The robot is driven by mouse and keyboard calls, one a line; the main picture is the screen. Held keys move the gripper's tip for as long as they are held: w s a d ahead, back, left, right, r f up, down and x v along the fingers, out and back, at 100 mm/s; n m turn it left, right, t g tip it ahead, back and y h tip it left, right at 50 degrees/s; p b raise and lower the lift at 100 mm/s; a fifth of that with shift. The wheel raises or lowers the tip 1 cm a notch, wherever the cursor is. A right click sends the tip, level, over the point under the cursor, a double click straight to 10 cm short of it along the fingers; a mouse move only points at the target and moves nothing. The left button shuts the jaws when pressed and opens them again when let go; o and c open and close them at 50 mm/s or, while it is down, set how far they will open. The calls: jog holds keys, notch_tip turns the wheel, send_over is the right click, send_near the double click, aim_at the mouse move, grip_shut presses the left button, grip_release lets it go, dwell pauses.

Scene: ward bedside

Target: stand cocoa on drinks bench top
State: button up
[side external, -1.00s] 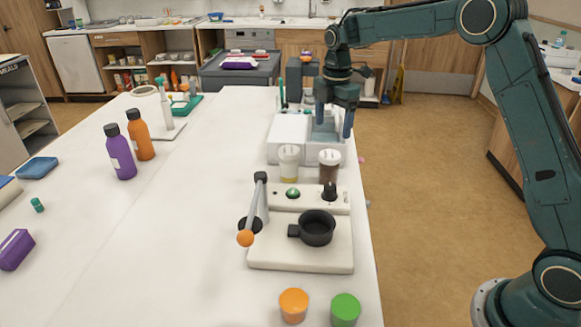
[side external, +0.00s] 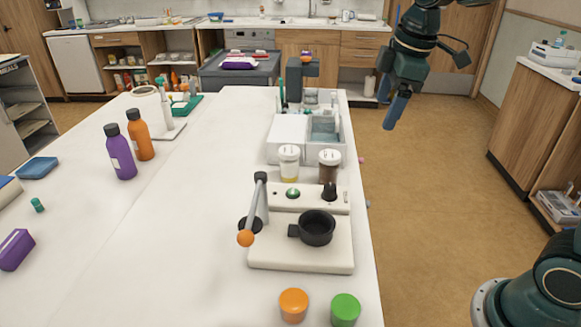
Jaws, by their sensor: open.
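A jar with brown contents and a pale lid (side external: 329,167), which looks like the cocoa, stands upright on the white bench top (side external: 190,235), near its right edge. Its label is too small to read. A similar jar with pale yellow contents (side external: 289,164) stands just left of it. My gripper (side external: 391,101) is open and empty. It hangs tilted to the right of the bench, in front of the floor in the picture, up and to the right of the brown jar and apart from it.
A white box with a grey open compartment (side external: 325,130) stands behind the jars. In front are a console with an orange-knobbed lever (side external: 246,237) and a black cup (side external: 317,228). Orange (side external: 293,304) and green (side external: 345,309) cylinders stand at the front. The bench's middle is clear.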

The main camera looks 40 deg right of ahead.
jog(key=s+a+f+m+t, duration=0.1)
jog(key=s+m, duration=0.3)
jog(key=s, duration=0.5)
jog(key=s+a+f+m+t, duration=0.1)
jog(key=s+f+m, duration=0.1)
jog(key=s+m, duration=0.3)
jog(key=shift+s+a+t, duration=0.15)
jog(key=shift+s+t, duration=0.25)
jog(key=shift+s, duration=1.9)
jog(key=shift+f, duration=0.1)
